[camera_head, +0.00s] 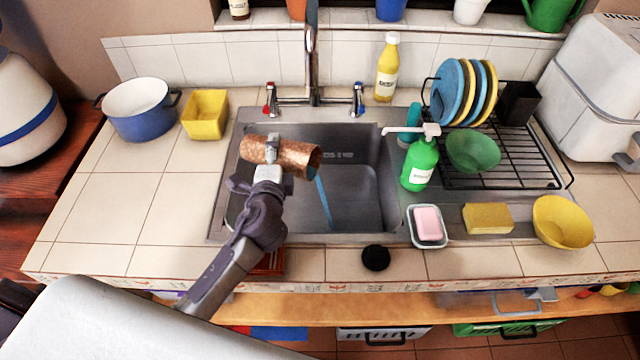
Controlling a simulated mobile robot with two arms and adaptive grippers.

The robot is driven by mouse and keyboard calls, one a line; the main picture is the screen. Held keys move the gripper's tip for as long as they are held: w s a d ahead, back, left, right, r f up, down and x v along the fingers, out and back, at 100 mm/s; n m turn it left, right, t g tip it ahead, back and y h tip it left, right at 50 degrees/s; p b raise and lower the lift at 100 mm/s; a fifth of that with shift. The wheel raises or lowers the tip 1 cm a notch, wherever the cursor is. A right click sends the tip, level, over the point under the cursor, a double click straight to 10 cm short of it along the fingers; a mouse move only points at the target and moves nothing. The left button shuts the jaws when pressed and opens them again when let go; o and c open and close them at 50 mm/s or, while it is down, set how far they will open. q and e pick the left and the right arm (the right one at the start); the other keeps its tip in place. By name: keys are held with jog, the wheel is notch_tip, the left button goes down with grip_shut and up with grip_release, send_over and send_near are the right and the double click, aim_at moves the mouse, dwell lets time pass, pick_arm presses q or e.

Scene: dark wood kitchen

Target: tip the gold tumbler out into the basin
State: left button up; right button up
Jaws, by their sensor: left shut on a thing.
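The gold tumbler (297,155) looks coppery and hammered. It lies nearly level above the basin (365,205), with its open mouth to the right and tilted slightly down. My left gripper (271,150) is shut around the middle of the tumbler. A thin blue stream (323,203) runs from the mouth down into the basin. The inside of the tumbler is mostly hidden. My right gripper is not in view.
The tap (311,60) rises behind the basin. A green soap bottle (420,165) stands close to the basin's right edge, near a soap dish (427,240). A blue pot (140,112) and yellow square container (205,115) stand left.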

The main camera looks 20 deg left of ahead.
pick_arm(q)
jog(key=shift+d+r+m+t, duration=0.15)
jog(key=shift+r+m+t, duration=0.15)
jog(key=shift+r+m, duration=0.25)
